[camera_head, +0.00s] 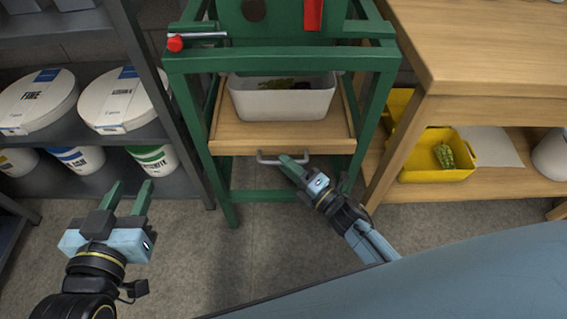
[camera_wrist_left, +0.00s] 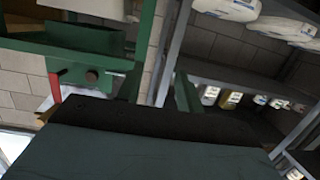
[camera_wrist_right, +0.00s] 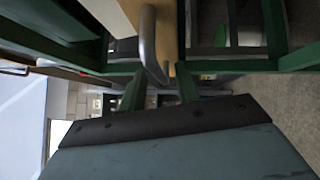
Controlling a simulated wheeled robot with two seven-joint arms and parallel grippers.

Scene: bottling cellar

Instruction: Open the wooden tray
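The wooden tray (camera_head: 235,135) sits like a drawer in a green frame (camera_head: 190,110), its front about level with the front legs. A grey metal bar handle (camera_head: 268,160) is on its front; it also shows in the right wrist view (camera_wrist_right: 148,40). My right gripper (camera_head: 288,163) is at the handle. Its fingers are apart in the right wrist view, with the handle's lower end between them in the picture; I cannot tell whether they touch it. My left gripper (camera_head: 127,195) is open and empty, off to the left of the frame.
A white tub (camera_head: 283,103) stands in the tray. A dark shelf (camera_head: 75,188) with several white buckets is at left. A wooden bench (camera_head: 480,60) with a yellow bin (camera_head: 437,172) is at right. Floor in front of the frame is clear.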

